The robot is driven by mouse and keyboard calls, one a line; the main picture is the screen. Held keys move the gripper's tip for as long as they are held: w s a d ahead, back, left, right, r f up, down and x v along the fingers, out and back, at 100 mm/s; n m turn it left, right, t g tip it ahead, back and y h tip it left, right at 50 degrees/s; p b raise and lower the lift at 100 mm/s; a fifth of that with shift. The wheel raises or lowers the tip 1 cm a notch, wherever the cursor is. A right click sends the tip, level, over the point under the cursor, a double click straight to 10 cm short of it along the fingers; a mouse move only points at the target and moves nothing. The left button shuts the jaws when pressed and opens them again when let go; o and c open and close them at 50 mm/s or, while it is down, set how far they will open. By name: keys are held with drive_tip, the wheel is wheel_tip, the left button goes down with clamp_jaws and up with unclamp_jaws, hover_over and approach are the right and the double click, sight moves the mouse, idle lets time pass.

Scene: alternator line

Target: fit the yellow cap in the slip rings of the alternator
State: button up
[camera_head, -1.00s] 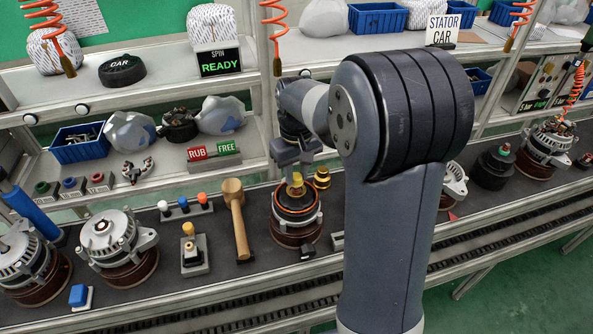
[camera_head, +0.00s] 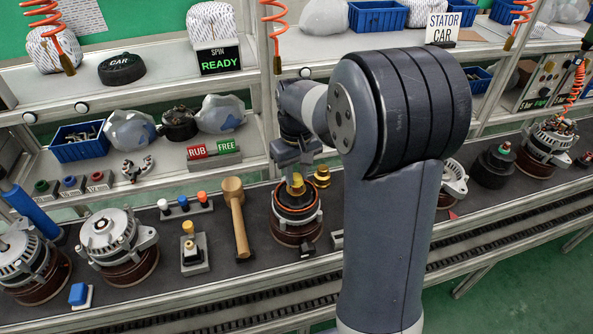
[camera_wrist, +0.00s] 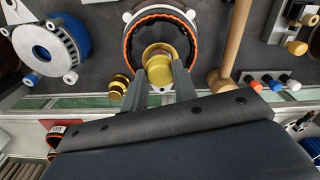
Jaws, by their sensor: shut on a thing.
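The yellow cap (camera_wrist: 160,76) is between the two fingers of my gripper (camera_wrist: 161,88) in the wrist view, and the gripper is shut on it. In the head view the yellow cap (camera_head: 297,187) shows below my gripper (camera_head: 297,178), over the middle of the alternator (camera_head: 296,233). The alternator stands upright on the dark bench, open at the top with an orange-edged ring. In the wrist view a brass-coloured round part (camera_wrist: 160,53) shows at the middle of the alternator (camera_wrist: 130,50), right by the cap. Whether the cap touches the slip rings I cannot tell.
A stepped brass piece (camera_head: 322,178) stands close behind the alternator. A wooden mallet (camera_head: 237,218) lies to its left, beside a small stand with a yellow-topped part (camera_head: 191,250). Other alternators (camera_head: 118,245) stand farther left. The SPIN sign (camera_head: 220,60) reads READY.

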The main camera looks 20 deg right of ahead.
drive_tip(key=shift+f+b, duration=0.65)
drive_tip(key=shift+f, duration=0.55)
drive_tip(key=o, duration=1)
drive_tip(key=shift+r, duration=0.1)
wheel_tip(320, 180, up, 11)
drive_tip(key=shift+f, duration=0.15)
drive_tip(key=shift+f, duration=0.1)
wheel_tip(320, 180, down, 10)
drive_tip(key=shift+f, duration=0.2)
drive_tip(key=shift+r+p, duration=0.35)
drive_tip(key=shift+r, duration=0.1)
